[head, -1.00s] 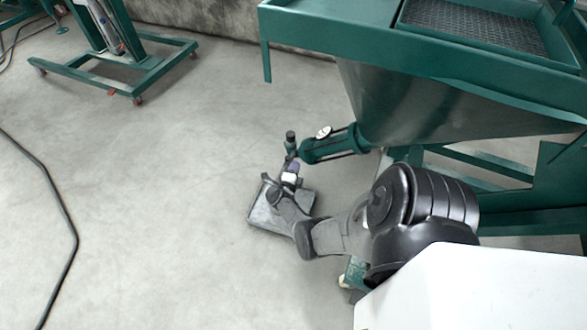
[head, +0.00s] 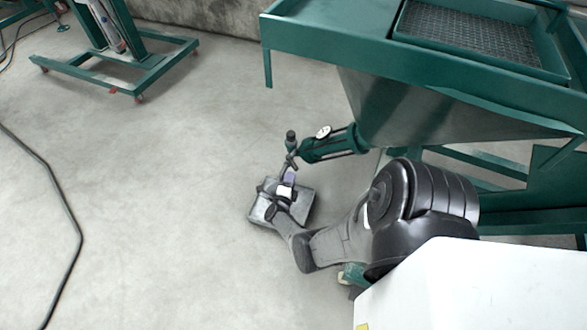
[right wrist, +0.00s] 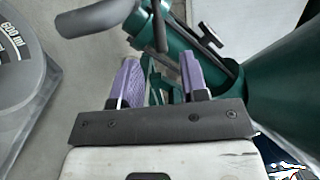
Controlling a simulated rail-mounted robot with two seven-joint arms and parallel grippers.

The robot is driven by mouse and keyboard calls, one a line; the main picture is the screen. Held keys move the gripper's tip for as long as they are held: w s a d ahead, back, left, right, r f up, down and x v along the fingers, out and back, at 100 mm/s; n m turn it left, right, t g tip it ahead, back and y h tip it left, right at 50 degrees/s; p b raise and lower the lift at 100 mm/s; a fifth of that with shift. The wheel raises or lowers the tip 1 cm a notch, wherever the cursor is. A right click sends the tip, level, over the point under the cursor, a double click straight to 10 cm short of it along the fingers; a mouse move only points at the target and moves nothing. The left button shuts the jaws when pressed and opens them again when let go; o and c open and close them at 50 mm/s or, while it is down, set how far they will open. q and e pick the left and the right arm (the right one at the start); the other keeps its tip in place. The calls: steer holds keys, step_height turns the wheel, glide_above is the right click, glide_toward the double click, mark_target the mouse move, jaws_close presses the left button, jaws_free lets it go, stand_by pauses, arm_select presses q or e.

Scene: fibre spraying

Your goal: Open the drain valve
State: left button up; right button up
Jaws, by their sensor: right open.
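The drain valve (head: 291,145) is a small dark fitting with an upright knob at the lower end of the green outlet pipe (head: 330,147) below the hopper. My right gripper (head: 289,178) is just below the valve in the head view, its purple-padded fingers apart. In the right wrist view the same gripper (right wrist: 160,77) is open, with nothing held between its fingers. A dark grey rounded bar (right wrist: 97,15) and green pipework show beyond the fingertips; I cannot tell if a finger touches them. My left gripper is out of view.
A grey item marked 600 ml (right wrist: 22,80) is at the left of the wrist view. The green hopper frame (head: 420,50) stands at the right. A black cable (head: 75,225) lies on open floor.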

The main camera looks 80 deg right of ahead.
steer(key=w+a+p, duration=0.1)
steer(key=a, duration=0.6)
steer(key=shift+c, duration=0.2)
